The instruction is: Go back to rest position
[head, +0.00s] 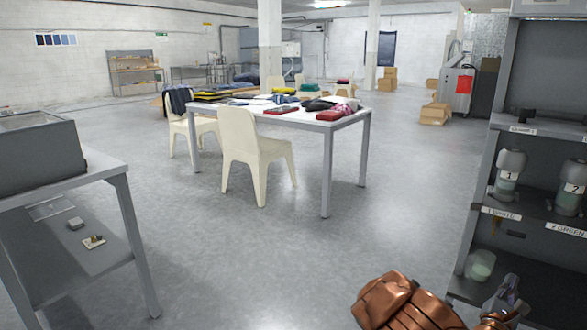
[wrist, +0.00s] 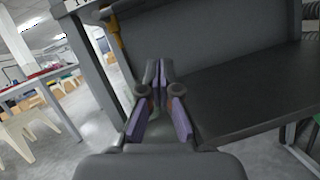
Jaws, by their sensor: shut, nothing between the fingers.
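My gripper (head: 508,292) is at the lower right of the head view, by the lower part of the grey shelf unit (head: 492,135), with my copper-coloured arm beside it. In the wrist view, my gripper (wrist: 158,75) points toward a dark grey panel (wrist: 215,45), with its purple-padded fingers closed at the tips. It holds nothing. A dark flat surface (wrist: 250,88) lies to the right of the fingers. I cannot tell whether the gripper touches the shelf unit.
Numbered bottles (head: 508,170) stand on the shelf, and a container with pale green contents (head: 481,264) sits lower down. A grey workbench (head: 130,225) is at left. A white table (head: 325,125) with folded clothes and chairs (head: 250,150) stands ahead. The floor between is clear.

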